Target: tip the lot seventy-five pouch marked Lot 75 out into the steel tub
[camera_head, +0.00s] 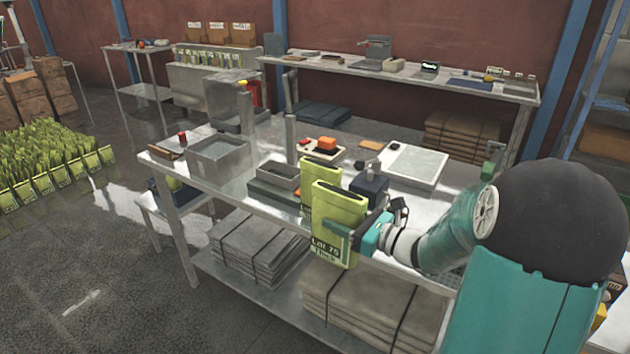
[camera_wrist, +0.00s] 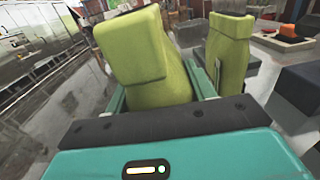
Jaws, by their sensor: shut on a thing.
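The green pouch marked Lot 75 (camera_head: 338,212) is upright in my gripper (camera_head: 352,236), in front of the table's near edge. My gripper is shut on it; the pouch also fills the middle of the wrist view (camera_wrist: 150,65). A second green pouch (camera_head: 318,184) stands just behind it on the table, its label hidden; it shows at the right in the wrist view (camera_wrist: 229,50). An open steel tub (camera_head: 219,152) sits on the table's left part, to the left of my gripper and apart from it.
A smaller grey tray (camera_head: 279,174) lies between the tub and the pouches. A dark box (camera_head: 369,188) and a white-topped flat device (camera_head: 415,165) stand to the right. A steel post (camera_head: 291,135) rises behind the small tray. Bundled flat stacks (camera_head: 258,248) fill the lower shelf.

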